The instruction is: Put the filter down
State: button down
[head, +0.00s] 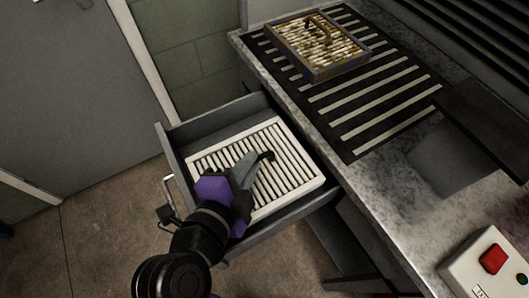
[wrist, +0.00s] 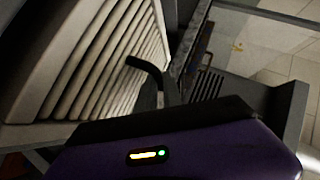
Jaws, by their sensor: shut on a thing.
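A clean white pleated filter (head: 290,150) is in or just over the open grey drawer (head: 172,140); I cannot tell whether it rests on the drawer's floor. My gripper (head: 252,165) reaches over it and is shut on its dark handle (head: 268,156). In the wrist view the filter's white slats (wrist: 95,60) fill the left side, with the dark bent handle (wrist: 145,66) at the fingers. A second filter (head: 312,72), brownish and dirty-looking, with a handle on top, lies on the counter.
The striped dark mat (head: 385,122) covers part of the grey counter (head: 395,182), with bare stripes in front of the dirty filter. A box with a red button (head: 494,259) is at the lower right. A grey door (head: 65,85) stands at the left beside open floor.

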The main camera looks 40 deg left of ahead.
aim_at(260, 159)
notch_tip(260, 159, down, 7)
jog(key=shift+r+b, duration=0.15)
jog(key=shift+b, duration=0.3)
jog(key=w, duration=0.1)
jog(key=w+a, duration=0.1)
jog(key=w, duration=0.1)
jog(key=shift+w+r+p, duration=0.1)
jog(key=shift+w+p, duration=0.05)
jog(key=shift+p, duration=0.2)
jog(key=shift+w+a, duration=0.25)
jog(key=shift+w, duration=0.65)
jog(key=x, duration=0.2)
jog(key=shift+w+a+p, duration=0.1)
jog(key=shift+w+p, duration=0.2)
jog(key=shift+w, duration=0.05)
jog(key=shift+f, duration=0.3)
jog(key=c, duration=1.9)
grip_release()
jog(key=shift+f, duration=0.15)
jog(key=shift+c, duration=0.2)
jog(key=o, duration=0.4)
jog(key=shift+o, duration=0.2)
